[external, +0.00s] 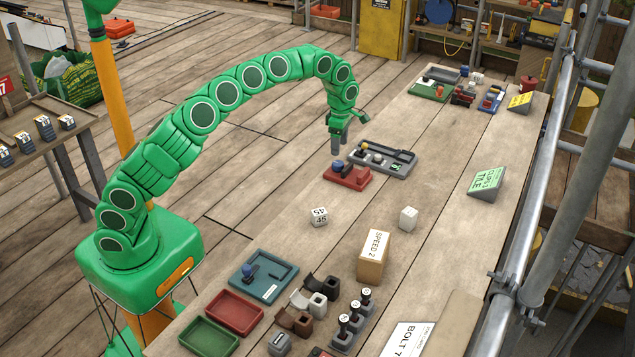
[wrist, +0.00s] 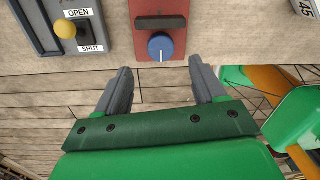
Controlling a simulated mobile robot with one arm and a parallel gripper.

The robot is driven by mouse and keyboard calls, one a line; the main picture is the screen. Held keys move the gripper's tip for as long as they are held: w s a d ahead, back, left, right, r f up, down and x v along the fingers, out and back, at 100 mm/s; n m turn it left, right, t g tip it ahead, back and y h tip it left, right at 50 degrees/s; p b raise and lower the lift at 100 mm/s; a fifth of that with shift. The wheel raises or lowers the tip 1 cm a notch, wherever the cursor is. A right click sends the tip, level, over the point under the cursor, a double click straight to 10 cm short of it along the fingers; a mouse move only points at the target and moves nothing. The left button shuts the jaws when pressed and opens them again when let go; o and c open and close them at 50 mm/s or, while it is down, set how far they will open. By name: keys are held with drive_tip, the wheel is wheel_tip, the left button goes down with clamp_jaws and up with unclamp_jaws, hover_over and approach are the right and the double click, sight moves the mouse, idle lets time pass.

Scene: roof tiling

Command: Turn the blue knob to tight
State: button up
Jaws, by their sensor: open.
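The blue knob (wrist: 161,46) sits on a red panel (wrist: 174,8) with a dark bar above it in the wrist view. A white mark on the knob points toward the bottom of the picture. In the external view the red unit (external: 347,176) lies on the bench, with the blue knob (external: 338,164) at its left part. My gripper (wrist: 160,70) is open and empty, its two grey fingers spread to either side below the knob in the wrist view, apart from it. In the external view my gripper (external: 337,145) hangs just above and behind the red unit. No tight label is readable.
A grey unit with a yellow knob (wrist: 65,29) and OPEN and SHUT labels stands close beside the red panel. A white block marked 45 (external: 319,217) and a SPEED 2 box (external: 373,257) stand nearer. Bare bench lies around the red unit's near side.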

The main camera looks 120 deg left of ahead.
sight(339, 163)
drive_tip(key=f, duration=0.7)
drive_tip(key=shift+d+f, duration=0.2)
drive_tip(key=c, duration=1.1)
drive_tip(key=shift+o, duration=0.2)
drive_tip(key=shift+w+m, duration=0.1)
drive_tip(key=shift+m, duration=2.8)
